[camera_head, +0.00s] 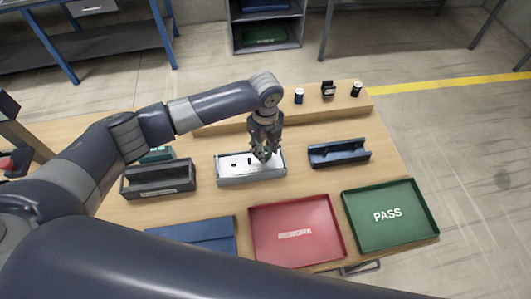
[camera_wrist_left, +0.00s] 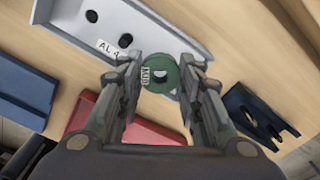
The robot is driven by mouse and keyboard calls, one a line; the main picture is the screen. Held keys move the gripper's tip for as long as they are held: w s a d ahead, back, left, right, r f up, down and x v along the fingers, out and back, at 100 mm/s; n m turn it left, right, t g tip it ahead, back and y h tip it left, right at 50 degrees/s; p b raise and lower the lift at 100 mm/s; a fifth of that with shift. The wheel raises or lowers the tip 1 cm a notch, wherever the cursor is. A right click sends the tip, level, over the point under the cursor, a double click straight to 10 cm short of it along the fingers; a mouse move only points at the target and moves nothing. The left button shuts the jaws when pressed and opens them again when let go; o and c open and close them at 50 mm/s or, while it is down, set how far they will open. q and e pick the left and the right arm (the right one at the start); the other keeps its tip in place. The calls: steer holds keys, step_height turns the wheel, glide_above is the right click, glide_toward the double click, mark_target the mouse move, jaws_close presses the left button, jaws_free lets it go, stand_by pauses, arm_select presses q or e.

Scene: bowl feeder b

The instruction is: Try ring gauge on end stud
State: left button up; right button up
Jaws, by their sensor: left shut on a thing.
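My left gripper (camera_head: 264,154) is shut on a green ring gauge (camera_wrist_left: 160,77) with a white label and a central hole. It holds the ring flat over the right part of a light grey metal tray (camera_head: 232,179). In the left wrist view, the left gripper (camera_wrist_left: 161,84) has one finger on each side of the ring. The tray bears dark round studs or holes, two of them clear in the wrist view. Whatever lies under the ring is hidden, and I cannot tell whether the ring touches the tray or a stud. My right gripper is not in view.
A dark grey bin (camera_head: 158,190) stands left of the tray, a blue holder (camera_head: 340,161) right. In front are a blue case (camera_head: 200,233), red tray (camera_head: 295,262) and green PASS tray (camera_head: 405,232). Small dark objects (camera_head: 328,89) stand on the rear wooden ledge (camera_head: 220,127).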

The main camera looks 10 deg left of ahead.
arm_select(q)
steer(key=shift+r+p, duration=0.35)
steer(key=shift+r, duration=1.75)
